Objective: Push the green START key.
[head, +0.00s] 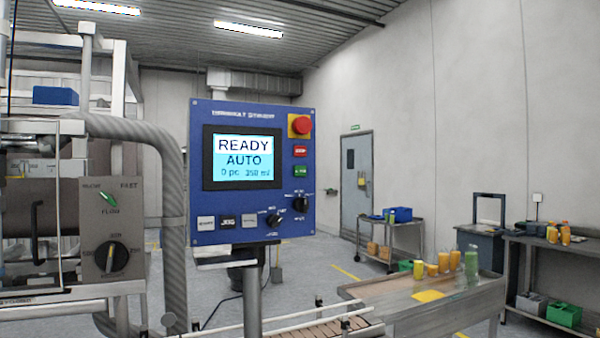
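The green key (300,171) is on the right side of the blue control panel (202,120), just below a red key (300,151). Its lettering is too small to read surely. A red mushroom button on a yellow base (300,126) sits above both keys. The panel's screen (241,158) reads READY, AUTO, 0 pc, 250 ml. Neither of my grippers shows in the head view.
Black knobs (300,202) and small keys (229,221) line the panel's lower part. A grey box with a dial (110,258) and a thick grey hose (172,190) stand left. A conveyor (310,334) and a metal table with bottles (400,318) lie lower right.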

